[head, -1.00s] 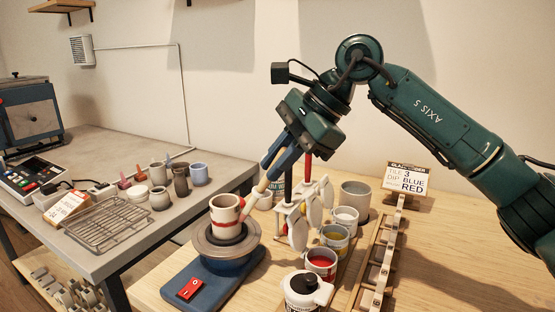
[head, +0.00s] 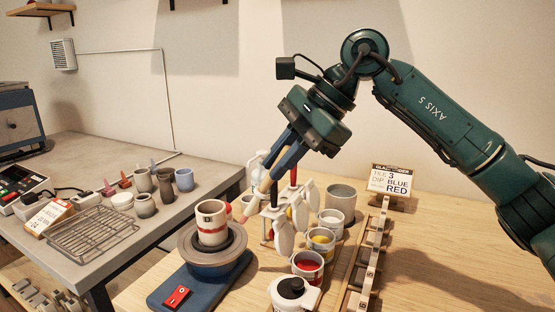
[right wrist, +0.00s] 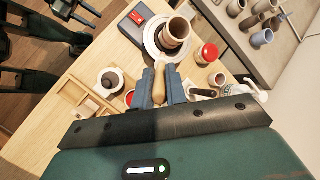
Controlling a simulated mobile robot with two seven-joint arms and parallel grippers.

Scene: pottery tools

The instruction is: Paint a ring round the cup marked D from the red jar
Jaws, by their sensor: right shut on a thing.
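My right gripper (head: 290,150) is shut on a pale wooden-handled brush (head: 261,192), whose handle also shows in the right wrist view (right wrist: 159,78). The brush slants down left, its tip just right of the cup and apparently apart from it. The cream cup (head: 212,220) stands upright on the round turntable (head: 190,250) and has a red band round its visible side. A small dark mark shows on the cup, too small to read. The red jar (head: 308,265), an open pot of red paint, stands to the right of the turntable.
A brush rack (head: 270,213) with white tools stands just behind the pots. Pots of yellow (head: 321,240) and pale glaze (head: 331,221) line up behind the red jar.

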